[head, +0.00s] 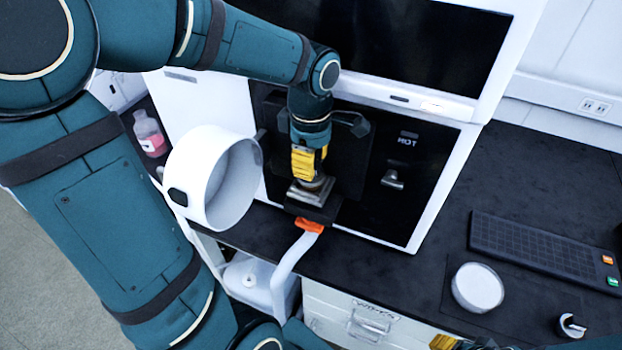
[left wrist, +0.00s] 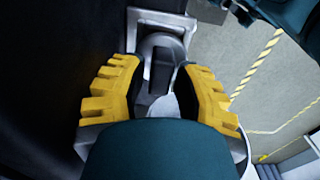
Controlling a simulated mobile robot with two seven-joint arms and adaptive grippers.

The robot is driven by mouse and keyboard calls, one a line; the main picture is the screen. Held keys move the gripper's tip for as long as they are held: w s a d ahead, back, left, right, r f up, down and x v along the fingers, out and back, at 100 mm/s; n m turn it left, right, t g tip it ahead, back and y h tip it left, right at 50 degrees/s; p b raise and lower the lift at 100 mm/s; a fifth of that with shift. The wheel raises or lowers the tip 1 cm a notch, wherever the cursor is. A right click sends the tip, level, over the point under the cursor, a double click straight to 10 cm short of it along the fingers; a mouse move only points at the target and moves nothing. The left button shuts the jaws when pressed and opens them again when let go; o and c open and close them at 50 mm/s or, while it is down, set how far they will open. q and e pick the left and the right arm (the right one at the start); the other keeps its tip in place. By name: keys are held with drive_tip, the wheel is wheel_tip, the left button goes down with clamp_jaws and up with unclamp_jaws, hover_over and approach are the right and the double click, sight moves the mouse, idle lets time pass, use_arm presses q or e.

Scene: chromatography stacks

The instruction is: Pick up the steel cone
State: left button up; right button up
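The steel cone (head: 313,188) is a grey metal piece with a wide square base. It stands on a dark block at the front of the white machine. My left gripper (head: 308,165) is right above it, pointing down, with its yellow fingers at the cone's upper part. In the left wrist view the cone (left wrist: 163,42) lies between the fingertips of the left gripper (left wrist: 160,72). Whether the fingers press on it cannot be told. A yellow piece of my right gripper (head: 443,342) shows at the bottom edge, mostly cut off.
The white machine (head: 445,200) with dark panels stands behind the cone. A white cylinder (head: 200,180) is left of it. An orange-tipped white handle (head: 290,260) is just below. A keyboard (head: 540,248) and a round white-topped container (head: 478,287) sit on the dark bench at right.

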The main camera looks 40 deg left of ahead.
use_arm(q)
drive_tip(key=shift+f, duration=0.25)
clamp_jaws()
drive_tip(key=shift+s, duration=0.1)
